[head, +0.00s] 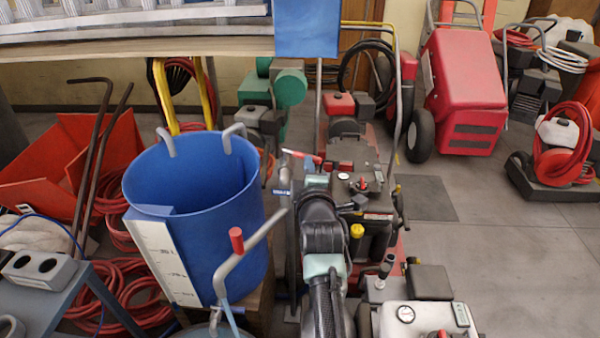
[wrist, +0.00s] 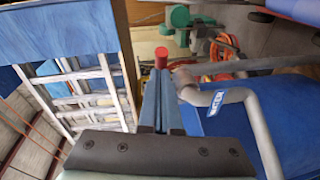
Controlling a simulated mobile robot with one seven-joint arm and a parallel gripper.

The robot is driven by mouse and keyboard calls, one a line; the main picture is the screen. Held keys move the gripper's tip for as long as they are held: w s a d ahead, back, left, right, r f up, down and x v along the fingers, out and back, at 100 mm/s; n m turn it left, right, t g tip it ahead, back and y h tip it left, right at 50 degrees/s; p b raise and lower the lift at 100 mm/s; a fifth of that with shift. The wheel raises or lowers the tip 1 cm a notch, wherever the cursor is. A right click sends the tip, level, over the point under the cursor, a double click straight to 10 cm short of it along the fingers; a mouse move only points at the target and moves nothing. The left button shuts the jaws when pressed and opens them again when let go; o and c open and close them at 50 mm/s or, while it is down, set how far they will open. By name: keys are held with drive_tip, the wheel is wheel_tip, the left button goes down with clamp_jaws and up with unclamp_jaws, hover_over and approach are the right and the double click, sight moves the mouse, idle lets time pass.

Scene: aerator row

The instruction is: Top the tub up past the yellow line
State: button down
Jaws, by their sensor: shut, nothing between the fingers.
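The blue tub (head: 195,215), open-topped with grey handles, stands left of my arm. A white marked scale (head: 163,262) runs down its front; I cannot make out a yellow line or a water level. A grey bent pipe (head: 262,235) and a red cylindrical knob (head: 236,240) stand in front of the tub. In the wrist view, the pipe (wrist: 250,112) carries a blue WATER label (wrist: 200,107), and the red knob (wrist: 161,57) shows just past the fingertips. My gripper (wrist: 162,90) is shut and empty, left of the pipe; I cannot tell whether it touches anything. The tub (wrist: 285,120) fills the lower right.
A grey holder (head: 40,268) on a low blue-grey stand is at the lower left. Red hoses (head: 125,290) lie around the tub. Machines (head: 345,150) crowd behind and right of my arm. A bench (head: 140,47) crosses the back. Open floor (head: 500,250) is at the right.

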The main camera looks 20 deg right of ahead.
sight(320, 159)
drive_tip(key=shift+w+d+f+b, duration=0.1)
drive_tip(key=shift+w+d+b, duration=0.2)
drive_tip(key=shift+d+b, duration=0.5)
drive_tip(key=shift+w+d+f+b, duration=0.1)
drive_tip(key=shift+w+d+b, duration=0.2)
drive_tip(key=shift+d+b, duration=0.4)
drive_tip(key=shift+w+d+r, duration=0.1)
drive_tip(key=shift+w+r, duration=0.05)
drive_tip(key=shift+b, duration=0.3)
drive_tip(key=shift+d+r, duration=0.15)
drive_tip(key=shift+r, duration=0.05)
